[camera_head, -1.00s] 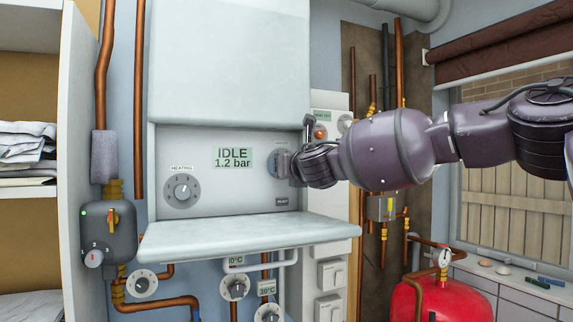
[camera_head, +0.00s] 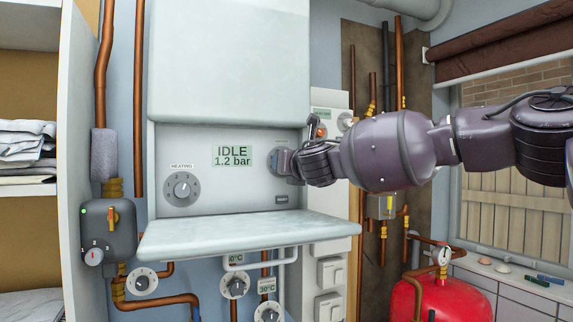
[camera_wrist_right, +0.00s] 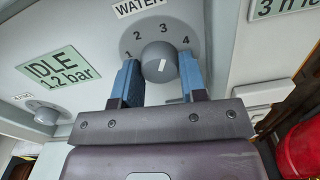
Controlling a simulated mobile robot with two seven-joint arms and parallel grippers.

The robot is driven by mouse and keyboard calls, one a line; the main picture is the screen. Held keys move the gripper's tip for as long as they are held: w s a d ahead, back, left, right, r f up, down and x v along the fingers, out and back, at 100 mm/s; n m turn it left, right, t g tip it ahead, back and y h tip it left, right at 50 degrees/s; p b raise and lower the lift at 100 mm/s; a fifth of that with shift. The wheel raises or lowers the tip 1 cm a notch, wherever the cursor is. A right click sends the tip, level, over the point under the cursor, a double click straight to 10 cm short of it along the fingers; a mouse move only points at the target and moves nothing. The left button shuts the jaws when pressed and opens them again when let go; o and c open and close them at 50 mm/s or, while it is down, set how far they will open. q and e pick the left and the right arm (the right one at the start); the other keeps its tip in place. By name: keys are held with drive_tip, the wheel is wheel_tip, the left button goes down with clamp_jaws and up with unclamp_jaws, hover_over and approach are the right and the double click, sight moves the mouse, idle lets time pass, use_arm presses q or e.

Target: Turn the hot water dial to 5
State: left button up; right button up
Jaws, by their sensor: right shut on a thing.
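The hot water dial (camera_wrist_right: 160,61) is a round grey knob on the boiler panel under a label reading "WATER". The numerals 1 to 4 show around it in the right wrist view; the place after 4 is covered by a finger. A white mark shows on the knob's face, but I cannot tell which numeral it points at. My right gripper (camera_wrist_right: 158,68) is shut on the knob, with one blue finger on each side. In the head view the right gripper (camera_head: 288,163) hides most of this dial. My left gripper is not in view.
The heating dial (camera_head: 182,188) is left of the display (camera_head: 232,156), which reads IDLE 1.2 bar. A hinged-down flap (camera_head: 250,235) juts out below the panel. Pipes and smaller dials (camera_head: 235,285) are underneath. A red tank (camera_head: 430,297) stands at the lower right.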

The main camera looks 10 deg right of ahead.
drive_tip(key=shift+r+m, duration=0.15)
drive_tip(key=shift+m, duration=8.15)
drive_tip(key=o, duration=0.9)
use_arm(q)
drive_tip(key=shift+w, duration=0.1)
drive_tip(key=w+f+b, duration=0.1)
drive_tip(key=b, duration=0.2)
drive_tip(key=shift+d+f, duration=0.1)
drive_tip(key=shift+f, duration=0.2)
use_arm(e)
drive_tip(key=s, duration=0.3)
drive_tip(key=s+d, duration=0.1)
drive_tip(key=s, duration=0.3)
drive_tip(key=s+d, duration=0.1)
drive_tip(key=s, duration=0.2)
drive_tip(key=shift+s, duration=0.35)
